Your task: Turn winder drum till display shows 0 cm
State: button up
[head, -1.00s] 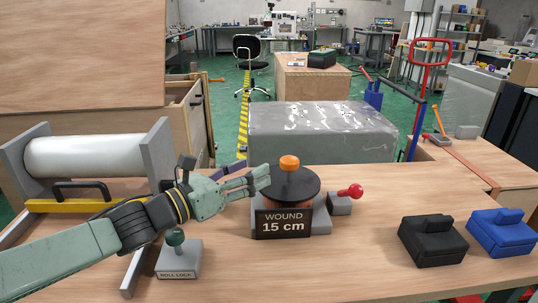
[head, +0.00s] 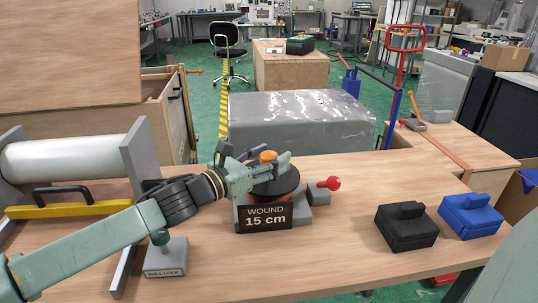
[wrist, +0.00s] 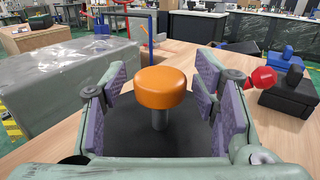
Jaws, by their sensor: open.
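The winder drum (head: 283,182) has a dark round top and stands on a grey base on the bench. An orange knob (wrist: 162,87) on a short grey post rises from the drum's top. In the head view the knob (head: 267,156) is partly hidden by my gripper. The display (head: 265,218) on the front of the winder reads WOUND 15 cm. My gripper (wrist: 158,98) is open, with its purple-padded fingers on either side of the knob, and gaps show between them and the knob.
A red-knobbed lever (head: 333,183) sits right of the drum. A roll lock (head: 165,258) with a green knob stands front left, near a white roll (head: 65,158). Black (head: 406,228) and blue cases (head: 470,216) lie to the right. The front of the bench is clear.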

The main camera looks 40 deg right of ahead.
jog(key=shift+c, duration=0.4)
grip_shut()
dwell(0.4)
